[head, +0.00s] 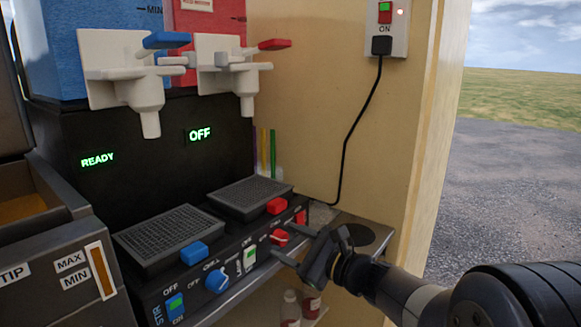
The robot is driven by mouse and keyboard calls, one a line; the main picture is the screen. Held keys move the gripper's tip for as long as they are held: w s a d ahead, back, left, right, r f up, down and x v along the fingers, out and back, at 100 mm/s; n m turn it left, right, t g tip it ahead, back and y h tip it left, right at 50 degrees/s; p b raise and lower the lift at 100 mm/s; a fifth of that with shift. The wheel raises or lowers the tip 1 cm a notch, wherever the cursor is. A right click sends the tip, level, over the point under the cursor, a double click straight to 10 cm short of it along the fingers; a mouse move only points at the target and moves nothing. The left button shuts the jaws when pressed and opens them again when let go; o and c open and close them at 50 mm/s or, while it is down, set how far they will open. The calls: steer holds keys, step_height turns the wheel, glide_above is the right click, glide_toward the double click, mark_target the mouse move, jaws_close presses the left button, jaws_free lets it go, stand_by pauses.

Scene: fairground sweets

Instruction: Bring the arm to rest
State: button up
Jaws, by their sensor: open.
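My gripper (289,243) is at the lower middle of the head view, at the front panel of the black slush machine (130,110). Its jaws are open and point left. The fingertips are close to a red knob (280,237) on the panel's right half; I cannot tell whether they touch it. My arm reaches in from the lower right corner.
Two drip trays (168,238) (249,196) sit below white taps. A blue knob (216,281) and switches line the panel. Displays read READY and OFF. A wall switch (385,14) marked ON has a black cord (359,125). Bottles (290,308) stand below.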

steer(key=m+p, duration=0.2)
steer(key=p, duration=0.1)
steer(key=m+p, duration=0.1)
steer(key=p, duration=0.1)
steer(key=shift+r+m, duration=0.25)
steer(key=shift+m, duration=0.15)
steer(key=m+p, duration=0.3)
steer(key=p, duration=0.2)
steer(key=shift+m, duration=0.4)
steer(key=m+p, duration=0.4)
steer(key=p, duration=0.1)
steer(key=shift+m+p, duration=0.3)
steer(key=shift+m, duration=0.1)
steer(key=shift+f+m+p, duration=0.25)
steer(key=shift+m+p, duration=0.9)
steer(key=shift+m, duration=0.25)
steer(key=shift+s, duration=0.1)
